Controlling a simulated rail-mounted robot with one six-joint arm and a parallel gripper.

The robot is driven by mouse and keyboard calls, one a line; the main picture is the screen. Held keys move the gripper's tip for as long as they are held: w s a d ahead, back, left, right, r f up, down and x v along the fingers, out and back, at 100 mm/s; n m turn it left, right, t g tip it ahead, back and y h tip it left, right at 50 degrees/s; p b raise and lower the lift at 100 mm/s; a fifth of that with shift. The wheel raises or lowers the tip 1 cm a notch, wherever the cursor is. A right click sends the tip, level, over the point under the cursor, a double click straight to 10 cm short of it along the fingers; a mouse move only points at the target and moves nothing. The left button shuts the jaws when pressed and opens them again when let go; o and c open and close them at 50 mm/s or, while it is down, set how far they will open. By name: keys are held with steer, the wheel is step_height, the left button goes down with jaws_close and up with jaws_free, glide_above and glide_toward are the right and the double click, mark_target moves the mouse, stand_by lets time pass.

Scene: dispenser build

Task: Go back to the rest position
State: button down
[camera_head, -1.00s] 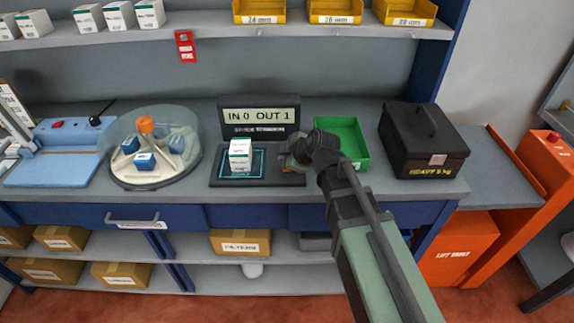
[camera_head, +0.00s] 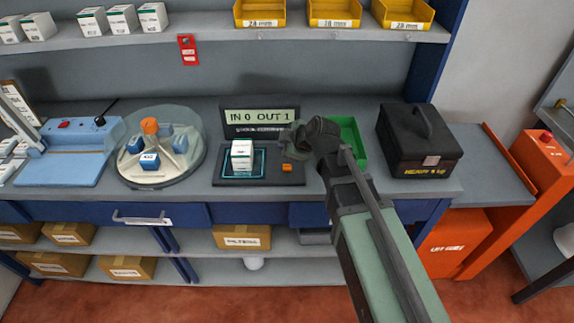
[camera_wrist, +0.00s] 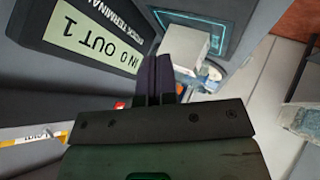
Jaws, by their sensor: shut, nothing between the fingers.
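My gripper (camera_head: 291,143) is above the right part of the dock terminal pad, just beside the display reading "IN 0 OUT 1" (camera_head: 262,117). In the wrist view its two dark fingers (camera_wrist: 158,82) are together with nothing between them. A white box (camera_head: 242,156) stands inside the lit cyan square on the terminal pad (camera_head: 225,179), apart from my gripper. The box and display (camera_wrist: 90,35) also show in the wrist view. A small orange button (camera_head: 287,168) is on the pad below my gripper.
A green bin (camera_head: 352,132) is partly hidden behind my arm. A black heavy case (camera_head: 419,145) stands to its right. A round clear-covered carousel (camera_head: 160,150) and a blue device (camera_head: 65,150) are at left. A shelf with yellow bins (camera_head: 334,14) runs above.

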stand_by(0.4)
steer(key=shift+s+f+m, duration=0.1)
steer(key=shift+s+m, duration=0.1)
steer(key=shift+m, duration=0.4)
steer(key=s+m+g, duration=0.1)
steer(key=s+d+f+m+g+h, duration=0.1)
steer(key=s+m, duration=0.1)
steer(key=s+d+f+m, duration=0.1)
steer(key=m, duration=0.1)
steer(key=shift+s+d+f+g+h, duration=0.2)
steer(key=shift+f+g+h, duration=0.1)
steer(key=shift+g, duration=0.1)
steer(key=s+d+f+m+g+h, duration=0.2)
steer(key=s+d+m+g+h, duration=0.2)
steer(key=s+d+m, duration=0.7)
steer(key=s+d, duration=0.1)
steer(key=d, duration=0.4)
steer(key=shift+f+h, duration=0.2)
steer(key=shift+h, duration=0.1)
